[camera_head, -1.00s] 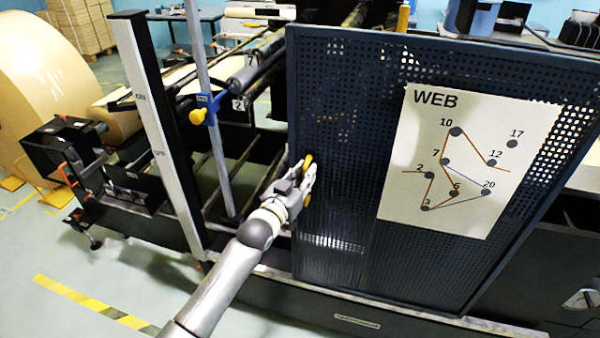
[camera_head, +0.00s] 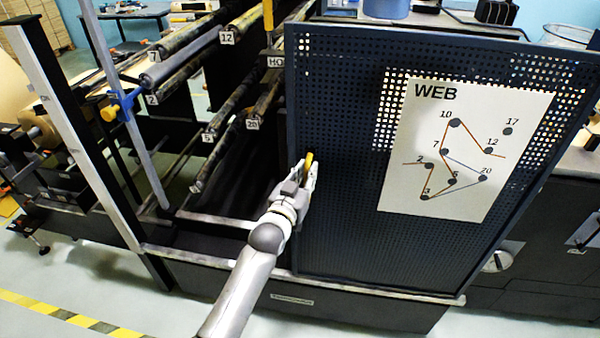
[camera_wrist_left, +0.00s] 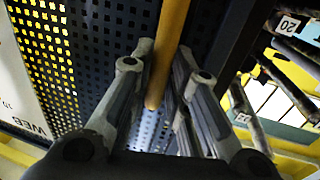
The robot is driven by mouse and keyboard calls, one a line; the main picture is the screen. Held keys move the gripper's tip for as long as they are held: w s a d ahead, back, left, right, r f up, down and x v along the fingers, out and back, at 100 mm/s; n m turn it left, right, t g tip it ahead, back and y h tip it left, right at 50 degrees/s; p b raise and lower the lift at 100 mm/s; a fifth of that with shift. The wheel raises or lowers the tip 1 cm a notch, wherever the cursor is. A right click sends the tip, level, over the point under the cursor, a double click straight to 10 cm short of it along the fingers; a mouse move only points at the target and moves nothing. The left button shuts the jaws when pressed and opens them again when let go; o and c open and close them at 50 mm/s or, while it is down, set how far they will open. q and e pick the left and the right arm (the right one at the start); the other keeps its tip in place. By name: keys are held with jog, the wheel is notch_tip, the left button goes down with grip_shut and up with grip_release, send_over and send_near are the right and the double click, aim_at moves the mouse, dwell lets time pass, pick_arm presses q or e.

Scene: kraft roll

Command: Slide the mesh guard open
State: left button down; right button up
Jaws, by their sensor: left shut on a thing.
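The dark perforated mesh guard (camera_head: 340,220) stands upright on the front of the machine, with a white WEB diagram (camera_head: 465,150) on it. A yellow handle (camera_head: 309,161) is near its left edge. My left gripper (camera_head: 307,178) is shut on this handle. In the left wrist view, the handle (camera_wrist_left: 170,45) runs down between the two fingers of my left gripper (camera_wrist_left: 160,85), with the mesh guard (camera_wrist_left: 110,60) behind it. To the left of the guard, the rollers are exposed. My right gripper is not in view.
Numbered rollers (camera_head: 200,45) fill the open bay left of the guard. A pale upright post (camera_head: 75,120) and a thinner bar with a blue clamp (camera_head: 125,103) stand further left. A lower rail (camera_head: 370,290) runs under the guard.

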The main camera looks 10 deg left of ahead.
pick_arm(q)
jog(key=shift+d+r, duration=0.15)
jog(key=shift+d, duration=0.55)
jog(key=c, duration=1.5)
grip_release()
jog(key=shift+o, duration=0.2)
jog(key=v, duration=1.2)
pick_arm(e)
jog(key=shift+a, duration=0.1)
